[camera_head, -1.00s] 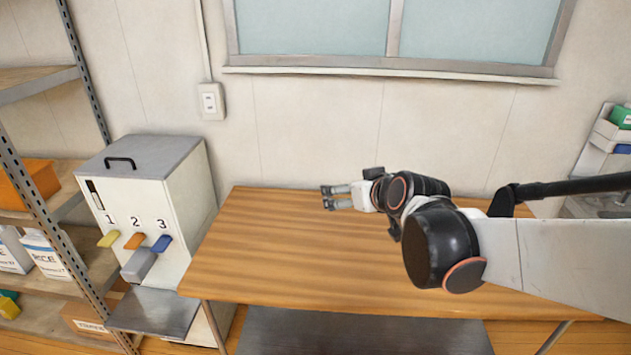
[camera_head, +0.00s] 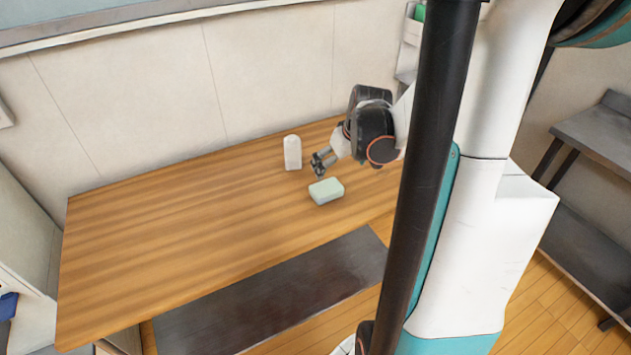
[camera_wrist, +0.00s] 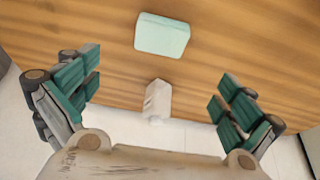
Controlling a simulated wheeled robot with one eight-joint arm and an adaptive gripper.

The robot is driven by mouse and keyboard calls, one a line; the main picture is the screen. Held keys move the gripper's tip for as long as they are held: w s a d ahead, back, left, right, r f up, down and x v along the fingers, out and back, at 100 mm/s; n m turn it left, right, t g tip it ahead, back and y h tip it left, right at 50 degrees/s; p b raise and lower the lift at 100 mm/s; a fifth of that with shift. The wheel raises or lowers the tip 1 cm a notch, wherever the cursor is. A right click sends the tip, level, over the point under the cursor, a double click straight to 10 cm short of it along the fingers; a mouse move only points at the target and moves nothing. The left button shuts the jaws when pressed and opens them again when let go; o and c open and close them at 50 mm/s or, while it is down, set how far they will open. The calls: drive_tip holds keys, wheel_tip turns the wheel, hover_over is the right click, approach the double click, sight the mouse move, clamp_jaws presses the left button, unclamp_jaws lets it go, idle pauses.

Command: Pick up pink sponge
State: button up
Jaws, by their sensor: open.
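No pink sponge shows in either view. A pale green, sponge-like block (camera_head: 326,191) lies flat on the wooden table (camera_head: 190,220) in the head view. It also shows at the top middle of the wrist view (camera_wrist: 162,36). My gripper (camera_head: 321,165) is above the table, just behind the block in the head view, pointing down and to the left. In the wrist view my gripper (camera_wrist: 160,82) is open, its green-padded fingers wide apart with nothing held. The block lies beyond the fingertips, apart from them.
A white bottle (camera_head: 292,152) stands on the table behind the block, left of my gripper. It also shows between the fingers in the wrist view (camera_wrist: 157,100). The left part of the table is clear. A grey shelf (camera_head: 605,130) stands at the right.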

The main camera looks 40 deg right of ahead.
sight(327, 187)
drive_tip(key=b+x, duration=0.5)
drive_tip(key=x, duration=0.8)
drive_tip(key=shift+w+a+f, duration=0.1)
drive_tip(key=shift+w+f, duration=0.05)
drive_tip(key=shift+f, duration=0.2)
drive_tip(key=shift+r, duration=0.1)
drive_tip(key=c, duration=0.8)
drive_tip(key=shift+o, duration=0.2)
wheel_tip(327, 187, up, 20)
drive_tip(key=p, duration=0.6)
drive_tip(key=shift+p, duration=0.3)
